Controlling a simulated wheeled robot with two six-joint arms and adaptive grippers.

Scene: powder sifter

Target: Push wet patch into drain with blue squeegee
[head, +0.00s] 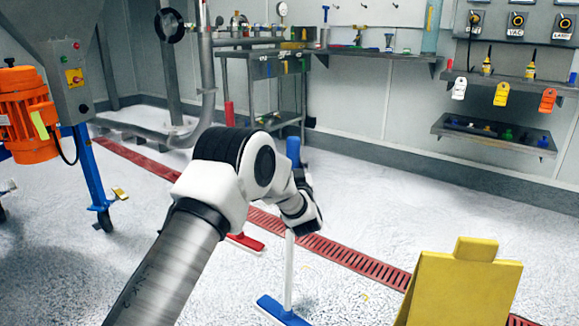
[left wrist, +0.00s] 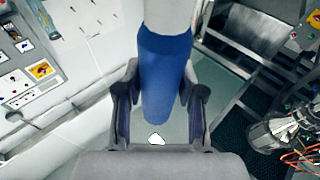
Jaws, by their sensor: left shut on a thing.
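The blue squeegee (head: 281,310) stands nearly upright, with a white pole, a blue grip and its blue head on the pale speckled floor on the near side of the drain. My left gripper (head: 306,213) is shut on it, partly hidden by my wrist. In the left wrist view the blue grip (left wrist: 165,75) lies between the two fingers of my left gripper (left wrist: 160,105). The drain (head: 345,257) is a long red grating running diagonally across the floor behind the squeegee. I cannot clearly make out a wet patch. My right gripper is not in view.
A yellow floor sign (head: 460,290) stands right of the squeegee. A red squeegee head (head: 246,242) lies near the drain behind my arm. A machine with an orange motor (head: 27,115) and blue legs stands left. The floor beyond the drain is mostly clear.

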